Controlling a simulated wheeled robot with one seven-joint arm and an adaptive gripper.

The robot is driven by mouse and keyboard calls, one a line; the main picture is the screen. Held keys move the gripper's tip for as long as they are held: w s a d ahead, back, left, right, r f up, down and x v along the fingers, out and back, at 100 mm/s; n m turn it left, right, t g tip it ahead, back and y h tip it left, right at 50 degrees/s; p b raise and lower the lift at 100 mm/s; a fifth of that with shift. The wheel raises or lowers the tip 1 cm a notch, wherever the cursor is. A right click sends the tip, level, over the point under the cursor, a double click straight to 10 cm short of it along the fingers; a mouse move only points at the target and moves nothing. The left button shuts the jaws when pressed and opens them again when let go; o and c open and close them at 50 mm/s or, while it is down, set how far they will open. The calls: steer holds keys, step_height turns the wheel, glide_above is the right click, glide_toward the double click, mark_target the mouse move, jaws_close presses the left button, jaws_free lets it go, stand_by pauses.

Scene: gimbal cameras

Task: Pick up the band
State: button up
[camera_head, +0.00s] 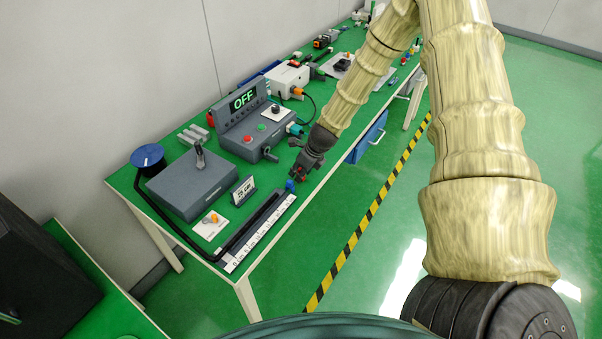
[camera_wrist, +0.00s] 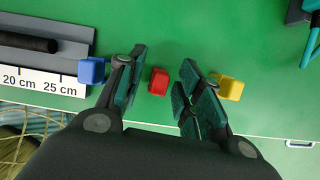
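No object is plainly recognisable as a separate band. The likeliest match is a long black strip (camera_head: 248,229) in a grey ruler tray at the bench's front edge; its rounded dark end (camera_wrist: 28,42) shows at the left of the wrist view. A similar black line runs back to the blue-topped spool (camera_head: 148,156). My gripper (camera_wrist: 160,76) is open, with a small red block (camera_wrist: 158,81) seen between its fingers and nothing visibly gripped. In the head view my gripper (camera_head: 303,172) is over the bench's front edge, beyond the tray's far end.
A blue block (camera_wrist: 92,70) lies left of the fingers, by the ruler's end. A yellow block (camera_wrist: 230,88) lies right. A grey box (camera_head: 192,184) and an OFF-display console (camera_head: 243,123) stand behind. The bench's front edge is close; green bench surface is bare ahead of the fingers.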

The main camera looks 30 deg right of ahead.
jaws_close()
steer(key=shift+r, duration=0.1)
steer(key=shift+r+b, duration=0.6)
steer(key=shift+r, duration=0.55)
steer(key=s+a+r+b, duration=0.1)
steer(key=s+a+b, duration=0.1)
steer(key=s+a, duration=0.2)
steer(key=s+a+r+b, duration=0.1)
steer(key=s+a+b, duration=0.2)
steer(key=s, duration=0.6)
steer(key=shift+s+a+r, duration=0.25)
steer(key=shift+a+r, duration=0.05)
steer(key=shift+a, duration=0.55)
steer(key=shift+c, duration=2.4)
jaws_free()
jaws_close()
